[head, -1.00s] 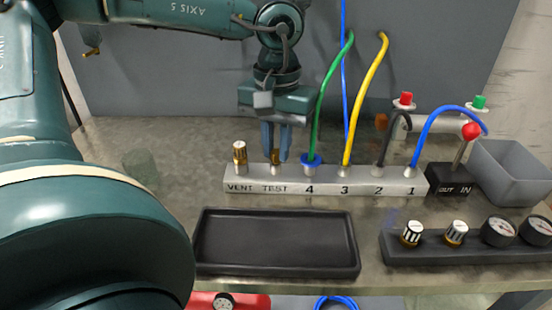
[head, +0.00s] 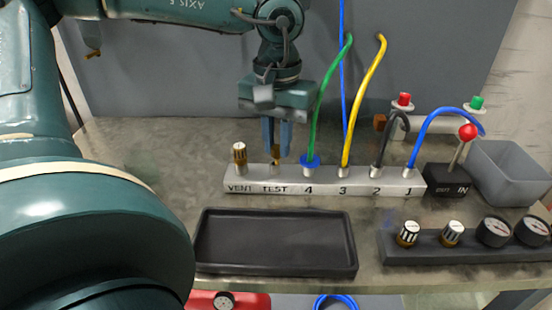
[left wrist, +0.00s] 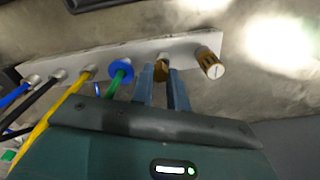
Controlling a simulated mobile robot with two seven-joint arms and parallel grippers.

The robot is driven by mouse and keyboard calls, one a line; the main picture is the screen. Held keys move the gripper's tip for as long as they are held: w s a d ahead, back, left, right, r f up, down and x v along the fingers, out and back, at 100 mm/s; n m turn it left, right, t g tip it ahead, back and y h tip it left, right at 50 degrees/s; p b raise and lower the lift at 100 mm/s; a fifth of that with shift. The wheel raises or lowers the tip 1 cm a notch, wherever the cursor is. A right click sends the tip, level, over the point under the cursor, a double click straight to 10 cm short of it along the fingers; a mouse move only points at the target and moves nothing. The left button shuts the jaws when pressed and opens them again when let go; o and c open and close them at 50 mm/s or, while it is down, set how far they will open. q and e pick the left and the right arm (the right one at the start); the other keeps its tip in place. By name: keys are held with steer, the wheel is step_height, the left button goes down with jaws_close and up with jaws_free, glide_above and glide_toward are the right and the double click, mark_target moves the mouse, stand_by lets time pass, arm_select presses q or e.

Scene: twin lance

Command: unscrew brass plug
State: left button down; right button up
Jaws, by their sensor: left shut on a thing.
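The brass plug (head: 276,155) is at the TEST port of the pale manifold block (head: 250,186). My left gripper (head: 277,150) points down above that port and is shut on the plug, a blue finger on each side. In the left wrist view the plug (left wrist: 161,70) shows between the fingertips of the left gripper (left wrist: 161,75). I cannot tell whether the plug is still seated in the port. A knurled brass fitting (head: 239,154) stands upright on the VENT port. My right gripper is not in view.
A green hose (head: 314,115) stands close right of the gripper, with yellow, black and blue hoses beyond. An empty black tray (head: 277,269) lies in front. A red-knobbed lever (head: 467,132) and a grey bin (head: 510,180) are at the right.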

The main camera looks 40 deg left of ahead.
arm_select(q)
steer(key=shift+r+p, duration=1.1)
steer(key=shift+r, duration=0.4)
